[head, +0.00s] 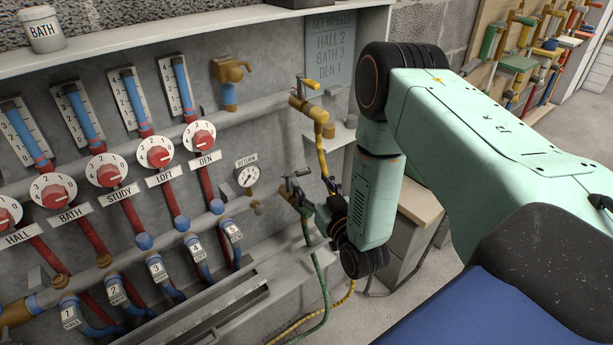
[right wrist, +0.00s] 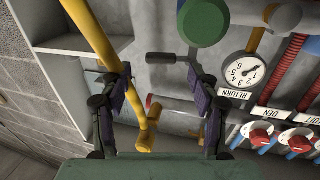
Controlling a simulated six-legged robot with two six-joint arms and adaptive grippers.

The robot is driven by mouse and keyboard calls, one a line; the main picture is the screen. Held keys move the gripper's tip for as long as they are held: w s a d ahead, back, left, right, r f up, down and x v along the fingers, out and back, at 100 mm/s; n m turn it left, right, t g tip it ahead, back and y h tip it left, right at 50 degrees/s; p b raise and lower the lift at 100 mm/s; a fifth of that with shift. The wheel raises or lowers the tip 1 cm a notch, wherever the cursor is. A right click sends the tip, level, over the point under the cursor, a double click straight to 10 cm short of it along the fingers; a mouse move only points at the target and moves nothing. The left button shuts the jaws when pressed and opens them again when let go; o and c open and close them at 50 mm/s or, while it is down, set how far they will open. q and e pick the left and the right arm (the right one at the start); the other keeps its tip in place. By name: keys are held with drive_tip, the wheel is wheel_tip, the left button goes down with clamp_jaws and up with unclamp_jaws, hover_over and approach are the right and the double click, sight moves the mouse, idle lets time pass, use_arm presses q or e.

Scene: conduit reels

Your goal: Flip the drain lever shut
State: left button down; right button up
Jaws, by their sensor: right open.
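A dark-handled lever (head: 299,173) sits on the lower tap at the right end of the lower pipe, where a green hose (head: 318,270) hangs. In the right wrist view the dark lever (right wrist: 168,58) sticks out sideways, beyond and between the fingertips. A second tap above has a yellow lever (head: 309,84) and a yellow hose (head: 322,150). No label shows which lever is the drain. My right gripper (head: 320,199) is just right of the lower tap; its two fingers are spread and empty in the right wrist view (right wrist: 162,100). My left gripper is out of view.
A RETURN gauge (head: 246,172) is left of the lower tap. Red dials (head: 199,138) and numbered blue valves (head: 232,231) fill the panel further left. The yellow hose (right wrist: 95,38) passes close by the left finger in the right wrist view. A shelf unit stands to the right.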

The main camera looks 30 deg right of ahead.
sight(305, 174)
drive_tip(key=w, duration=0.2)
drive_tip(key=shift+w+d+f+b, duration=0.1)
drive_tip(key=shift+w+f+b, duration=0.1)
drive_tip(key=shift+w+b, duration=0.15)
drive_tip(key=shift+w+r, duration=0.3)
drive_tip(key=shift+w, duration=0.1)
drive_tip(key=shift+w+d+f, duration=0.15)
drive_tip(key=shift+w+f, duration=0.05)
drive_tip(key=shift+w, duration=0.05)
drive_tip(key=shift+s+r, duration=0.1)
drive_tip(key=shift+r, duration=0.05)
drive_tip(key=c, duration=1.2)
